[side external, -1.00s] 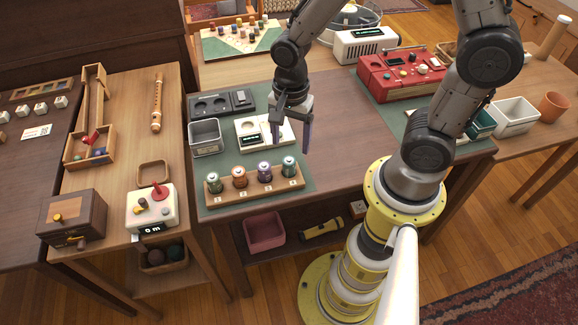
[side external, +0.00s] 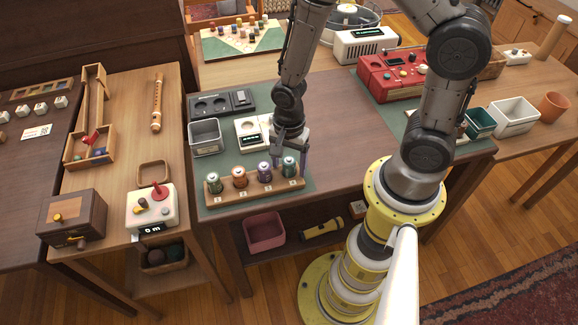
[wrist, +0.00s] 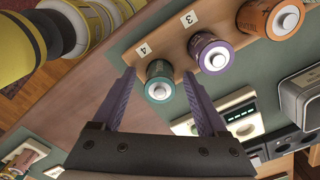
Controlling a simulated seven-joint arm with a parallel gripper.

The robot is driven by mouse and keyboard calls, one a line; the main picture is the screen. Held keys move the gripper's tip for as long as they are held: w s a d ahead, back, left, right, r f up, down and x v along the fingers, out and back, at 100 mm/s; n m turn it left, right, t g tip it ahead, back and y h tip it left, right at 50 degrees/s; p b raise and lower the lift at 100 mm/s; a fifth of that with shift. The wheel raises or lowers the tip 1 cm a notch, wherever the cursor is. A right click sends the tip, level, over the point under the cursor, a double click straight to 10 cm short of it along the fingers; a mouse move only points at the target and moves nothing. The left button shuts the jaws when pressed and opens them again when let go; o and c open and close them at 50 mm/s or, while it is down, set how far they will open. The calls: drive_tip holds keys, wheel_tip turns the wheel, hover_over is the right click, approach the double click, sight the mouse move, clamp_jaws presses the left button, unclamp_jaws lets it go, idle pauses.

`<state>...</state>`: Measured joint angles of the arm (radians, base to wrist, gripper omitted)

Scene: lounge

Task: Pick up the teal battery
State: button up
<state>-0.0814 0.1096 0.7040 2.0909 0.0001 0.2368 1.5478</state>
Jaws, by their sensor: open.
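The teal battery (side external: 289,167) stands upright at the right end of a wooden rack (side external: 250,190), in the slot labelled 4. It also shows in the wrist view (wrist: 160,88), lying between my fingers near their tips. My gripper (side external: 289,158) is open, with its purple fingers down around the teal battery. In the wrist view my gripper (wrist: 158,75) has one finger on each side of it, with gaps visible. The purple battery (side external: 264,172) stands just left of it in slot 3, close to one finger.
A copper battery (side external: 239,177) and a green-grey battery (side external: 214,183) fill the rack's left slots. A white meter (side external: 250,130), a grey metal bin (side external: 205,137) and a black tray (side external: 212,105) stand behind the rack. The table right of the rack is clear.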

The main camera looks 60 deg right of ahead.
drive_tip(key=shift+c, duration=0.2)
clamp_jaws()
drive_tip(key=shift+r, duration=0.15)
